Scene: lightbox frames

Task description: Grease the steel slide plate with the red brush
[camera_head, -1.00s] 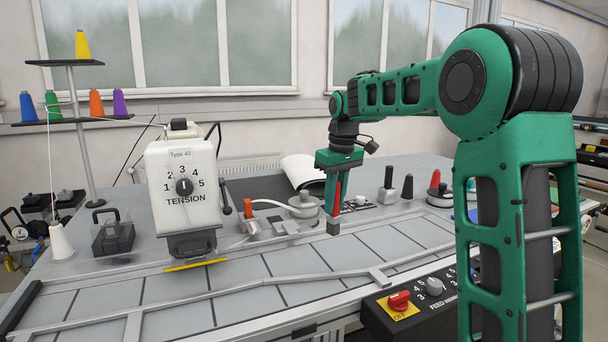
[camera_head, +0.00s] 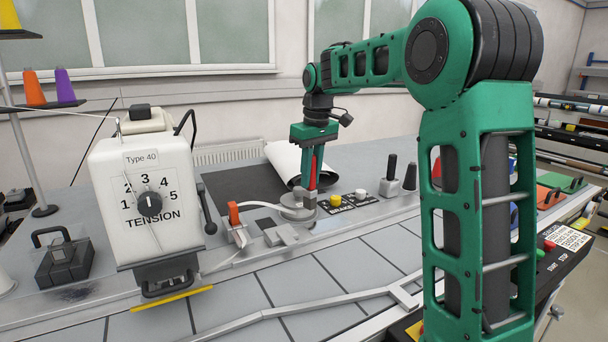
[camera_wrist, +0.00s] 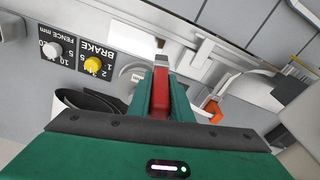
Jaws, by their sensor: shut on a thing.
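My gripper (camera_head: 312,172) is shut on the red brush (camera_head: 313,168), which hangs down between its fingers. In the wrist view the brush's red handle (camera_wrist: 160,92) sits between my fingertips (camera_wrist: 161,100). The brush's lower end is beside or over the right side of a round metal part (camera_head: 297,206); I cannot tell whether they touch. The bristles are not clearly visible. A small pale metal plate (camera_head: 283,236) lies just in front of the round part; I cannot be sure it is the steel slide plate.
An orange lever (camera_head: 234,214) stands left of the round part. A yellow brake knob (camera_head: 336,201) and a white fence knob (camera_head: 361,194) are close on the right, with a black upright handle (camera_head: 391,172) beyond. The white tension unit (camera_head: 148,195) stands left. The tiled front surface (camera_head: 225,301) is clear.

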